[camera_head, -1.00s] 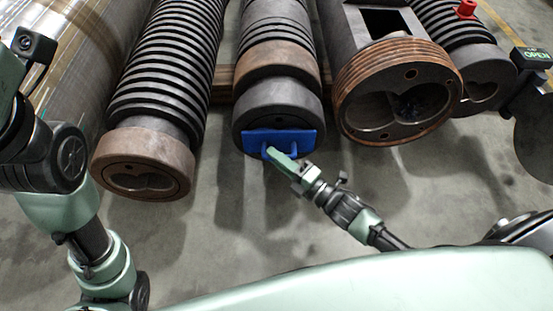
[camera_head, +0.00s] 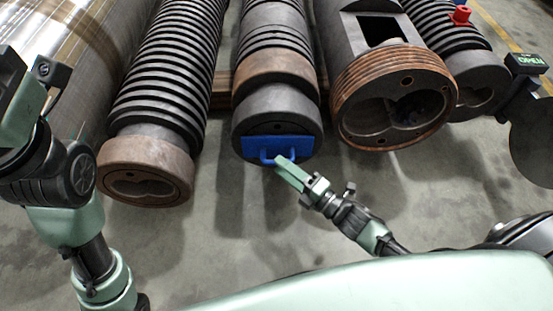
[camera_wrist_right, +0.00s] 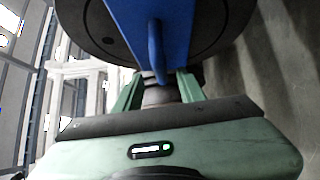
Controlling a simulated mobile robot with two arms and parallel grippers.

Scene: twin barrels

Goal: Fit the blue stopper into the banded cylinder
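The banded cylinder (camera_head: 277,68), dark with a brown band, lies with its round end face (camera_head: 277,112) toward me. The blue stopper (camera_head: 279,146) sits at the lower part of this face, its plate close to flush; its exact depth is hidden. Its blue handle (camera_head: 267,157) sticks out toward me. My right gripper (camera_head: 282,163) is at the handle. In the right wrist view, the gripper's fingers (camera_wrist_right: 160,86) stand apart with the handle (camera_wrist_right: 156,52) between them and gaps on both sides. Only my left arm shows at the left; its fingertips are out of frame.
A ribbed barrel with a brown end (camera_head: 147,175) lies to the left. A larger barrel with a copper-brown threaded rim (camera_head: 350,125) lies close on the right, with another ribbed barrel (camera_head: 480,85) beyond. The concrete floor (camera_head: 225,225) in front is clear.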

